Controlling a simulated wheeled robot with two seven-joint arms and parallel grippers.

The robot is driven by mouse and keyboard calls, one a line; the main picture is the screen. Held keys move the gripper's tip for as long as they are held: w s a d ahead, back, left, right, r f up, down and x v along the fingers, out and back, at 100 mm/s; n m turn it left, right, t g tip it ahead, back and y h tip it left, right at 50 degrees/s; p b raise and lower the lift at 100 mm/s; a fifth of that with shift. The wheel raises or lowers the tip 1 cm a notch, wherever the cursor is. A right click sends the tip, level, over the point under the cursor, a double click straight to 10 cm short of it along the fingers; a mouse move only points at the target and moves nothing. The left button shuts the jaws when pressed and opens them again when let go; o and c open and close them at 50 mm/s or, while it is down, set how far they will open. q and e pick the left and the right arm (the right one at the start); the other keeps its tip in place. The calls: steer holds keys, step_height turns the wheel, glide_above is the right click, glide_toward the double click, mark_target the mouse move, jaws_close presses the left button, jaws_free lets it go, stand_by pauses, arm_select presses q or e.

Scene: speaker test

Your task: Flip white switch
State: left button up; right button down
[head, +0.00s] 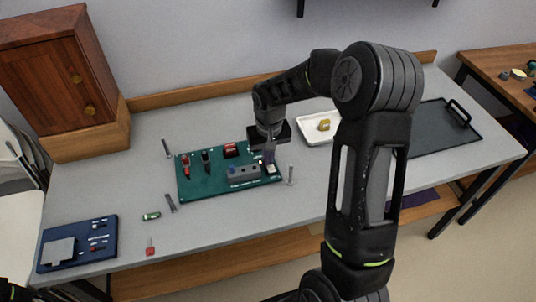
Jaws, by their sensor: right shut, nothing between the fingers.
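The green board (210,186) lies on the grey table with several small parts mounted on it. My right gripper (269,157) is shut and empty, pointing down over the right end of the board. A small white part (271,169), seemingly the white switch, shows at its fingertips and is partly hidden by them. I cannot tell whether the fingers touch it or which way it is flipped.
A grey block (243,173), a red part (231,149) and red and black connectors sit on the board. A blue board (77,242) lies front left. A white tray (313,131) and a dark tray (440,128) stand right. A wooden cabinet (60,80) stands back left.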

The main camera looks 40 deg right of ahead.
steer(key=shift+s+f, duration=0.1)
steer(key=shift+s, duration=0.1)
steer(key=shift+s+a+r, duration=0.25)
steer(key=shift+s, duration=0.4)
steer(key=shift+r, duration=0.1)
steer(key=r+p, duration=0.2)
steer(key=r, duration=0.1)
steer(key=r+p, duration=0.1)
steer(key=shift+w+d+r, duration=0.1)
steer(key=shift+w+r, duration=0.05)
steer(key=shift+w, duration=0.15)
step_height(320, 180, up, 9)
steer(key=w, duration=0.1)
steer(key=shift+w+d+r+b, duration=0.15)
steer(key=shift+d+r+b, duration=0.05)
steer(key=shift+b, duration=0.25)
